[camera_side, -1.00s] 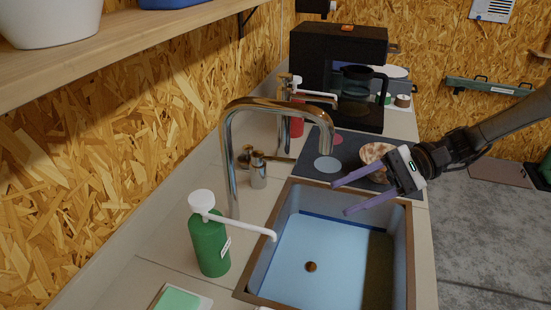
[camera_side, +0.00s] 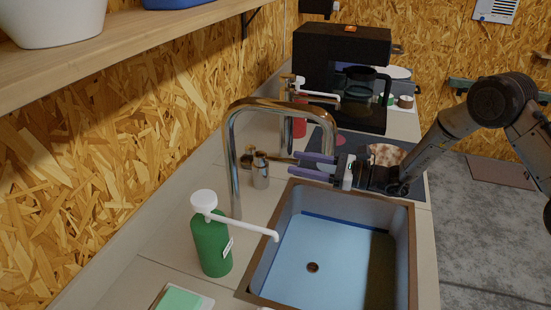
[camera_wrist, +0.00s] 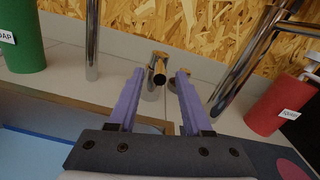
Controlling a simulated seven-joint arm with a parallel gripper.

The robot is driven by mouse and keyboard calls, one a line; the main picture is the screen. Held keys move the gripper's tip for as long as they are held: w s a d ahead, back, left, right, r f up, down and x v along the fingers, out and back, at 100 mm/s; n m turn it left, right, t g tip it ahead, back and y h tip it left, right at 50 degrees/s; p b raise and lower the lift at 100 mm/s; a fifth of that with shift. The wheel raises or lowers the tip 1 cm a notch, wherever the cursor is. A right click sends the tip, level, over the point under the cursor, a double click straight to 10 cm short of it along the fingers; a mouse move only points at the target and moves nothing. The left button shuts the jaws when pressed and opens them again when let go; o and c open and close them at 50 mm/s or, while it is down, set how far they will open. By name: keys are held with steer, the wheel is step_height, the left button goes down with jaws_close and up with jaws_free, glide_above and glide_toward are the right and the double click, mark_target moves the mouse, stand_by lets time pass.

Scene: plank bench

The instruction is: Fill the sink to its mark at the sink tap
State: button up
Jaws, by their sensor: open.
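The sink (camera_side: 271,250) has a wooden rim and pale blue inside walls. A dark blue line (camera_side: 345,222) runs along its inner wall, and the drain (camera_side: 313,267) shows on its floor. No stream falls from the chrome gooseneck tap (camera_side: 232,170), whose spout hangs over the sink's far left corner. The tap's lever valve (camera_side: 261,172) stands beside it, lever pointing right; it also shows in the wrist view (camera_wrist: 157,72). My gripper (camera_side: 295,162) is open and empty, its purple fingertips at either side of the lever's end. Contact is unclear.
A green soap bottle (camera_side: 211,245) with a long nozzle stands left of the sink. A red bottle (camera_wrist: 282,105) is on the right in the wrist view. A dark mat (camera_side: 415,183) and a coffee machine (camera_side: 340,60) lie behind. A shelf (camera_side: 130,35) overhangs the upper left.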

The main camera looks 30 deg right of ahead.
mark_target(272, 158)
steer(key=x, duration=0.7)
steer(key=shift+s, duration=0.1)
jaws_close()
steer(key=shift+a, duration=0.15)
stand_by(1.1)
